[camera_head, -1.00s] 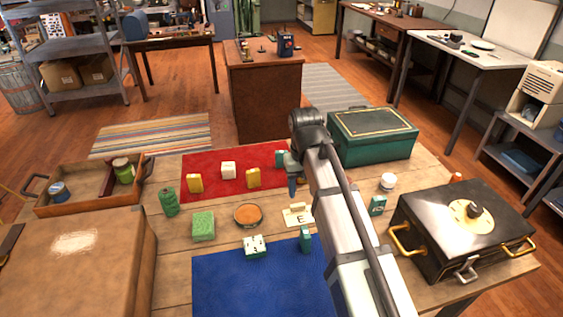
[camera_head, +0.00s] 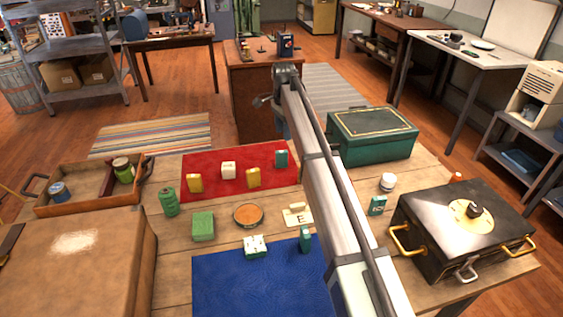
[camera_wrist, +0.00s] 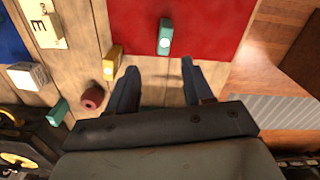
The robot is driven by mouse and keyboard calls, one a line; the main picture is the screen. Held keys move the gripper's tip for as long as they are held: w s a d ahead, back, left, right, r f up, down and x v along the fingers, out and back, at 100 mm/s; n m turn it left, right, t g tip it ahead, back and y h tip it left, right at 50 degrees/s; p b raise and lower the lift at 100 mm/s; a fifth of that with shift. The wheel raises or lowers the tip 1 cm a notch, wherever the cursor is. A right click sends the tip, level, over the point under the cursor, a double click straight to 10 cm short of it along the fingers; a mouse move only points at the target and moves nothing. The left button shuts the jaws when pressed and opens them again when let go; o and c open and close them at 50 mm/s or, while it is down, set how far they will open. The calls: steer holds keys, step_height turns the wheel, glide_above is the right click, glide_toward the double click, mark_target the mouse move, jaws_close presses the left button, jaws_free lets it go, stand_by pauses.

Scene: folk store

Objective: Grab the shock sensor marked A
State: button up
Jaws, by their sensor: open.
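No letter A is readable on any block. Small teal blocks that could be the shock sensor stand on the red mat's right part (camera_head: 281,159), on the blue mat's edge (camera_head: 305,239) and on bare wood to the right (camera_head: 377,205). In the wrist view, a teal block (camera_wrist: 165,38) with a pale round spot stands on the red mat, ahead of my gripper (camera_wrist: 158,72) and roughly in line with the gap between its fingers. The fingers are apart, with nothing between them.
In the wrist view, a yellow block (camera_wrist: 112,62) and a reddish cylinder (camera_wrist: 92,97) lie left of the fingers. A green box (camera_head: 372,137) stands at the back right.

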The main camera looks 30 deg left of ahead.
mark_target(283, 152)
steer(key=m, duration=0.4)
steer(key=shift+f, duration=0.15)
step_height(283, 152, down, 8)
steer(key=shift+f, duration=0.15)
steer(key=shift+a+f, duration=0.2)
steer(key=shift+f, duration=1.15)
steer(key=shift+a+f, duration=0.2)
steer(key=shift+f, duration=1.1)
steer(key=shift+c, duration=0.2)
jaws_close()
